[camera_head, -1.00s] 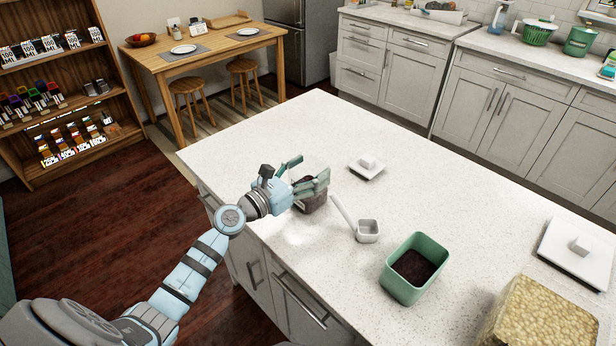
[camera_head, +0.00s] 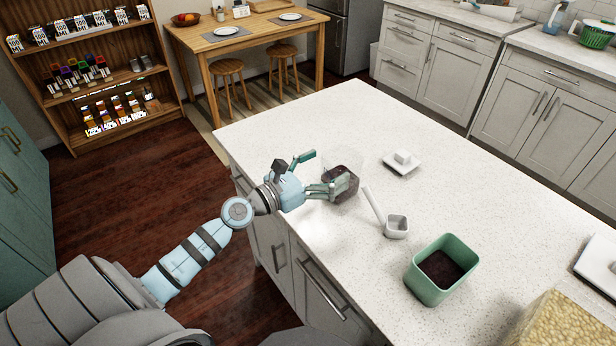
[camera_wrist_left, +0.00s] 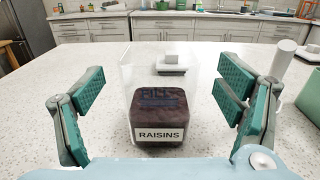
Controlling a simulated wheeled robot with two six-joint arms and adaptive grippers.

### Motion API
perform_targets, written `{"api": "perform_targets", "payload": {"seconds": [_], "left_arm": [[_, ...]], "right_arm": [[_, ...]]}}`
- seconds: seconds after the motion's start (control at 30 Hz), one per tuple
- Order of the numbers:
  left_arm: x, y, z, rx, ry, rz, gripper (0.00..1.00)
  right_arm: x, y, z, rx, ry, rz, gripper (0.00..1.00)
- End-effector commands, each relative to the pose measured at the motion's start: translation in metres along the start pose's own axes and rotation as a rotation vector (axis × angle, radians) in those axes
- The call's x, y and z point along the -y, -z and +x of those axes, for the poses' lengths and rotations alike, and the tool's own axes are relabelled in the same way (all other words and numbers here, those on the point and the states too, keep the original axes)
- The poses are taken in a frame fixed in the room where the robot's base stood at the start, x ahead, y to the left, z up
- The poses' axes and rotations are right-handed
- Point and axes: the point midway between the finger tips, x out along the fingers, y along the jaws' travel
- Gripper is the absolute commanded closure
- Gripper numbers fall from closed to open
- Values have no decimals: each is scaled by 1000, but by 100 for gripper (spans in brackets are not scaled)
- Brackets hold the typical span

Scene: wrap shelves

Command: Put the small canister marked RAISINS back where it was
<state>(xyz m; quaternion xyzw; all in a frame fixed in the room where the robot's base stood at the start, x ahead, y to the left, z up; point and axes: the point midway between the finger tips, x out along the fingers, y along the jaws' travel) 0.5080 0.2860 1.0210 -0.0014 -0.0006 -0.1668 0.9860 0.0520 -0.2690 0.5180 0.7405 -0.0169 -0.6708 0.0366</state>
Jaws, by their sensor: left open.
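The small clear canister marked RAISINS (camera_wrist_left: 160,118) stands upright on the counter, dark contents in its lower part, with no lid on it. It also shows in the head view (camera_head: 347,186), partly hidden by a finger. My left gripper (camera_head: 325,173) is open at the counter's near left part, its fingers on either side of the canister. In the left wrist view the gripper (camera_wrist_left: 160,105) shows gaps between both pads and the canister. My right gripper is not in view.
A white lid (camera_head: 402,162), a white scoop (camera_head: 396,227) and a green container (camera_head: 442,270) with dark contents are on the counter (camera_head: 300,130). A larger clear canister (camera_head: 560,322) is at lower right. Shelves (camera_head: 95,75) with several small items stand at upper left.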

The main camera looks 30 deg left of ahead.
Motion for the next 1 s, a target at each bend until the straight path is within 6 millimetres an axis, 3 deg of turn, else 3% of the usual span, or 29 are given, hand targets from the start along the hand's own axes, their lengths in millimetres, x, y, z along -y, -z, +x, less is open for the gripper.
{"api": "perform_targets", "payload": {"seconds": [0.13, 0.3, 0.93, 1.0], "left_arm": [[1, 11, -45, -9, 6, 7, 14], [-2, 8, -64, -2, -1, 9, 14], [0, 1, -68, 1, -1, -2, 14], [-2, -1, -69, 23, -29, -72, 14]], "right_arm": [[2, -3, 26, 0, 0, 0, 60], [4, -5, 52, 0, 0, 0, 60], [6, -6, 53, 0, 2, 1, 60], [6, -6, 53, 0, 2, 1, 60]]}}
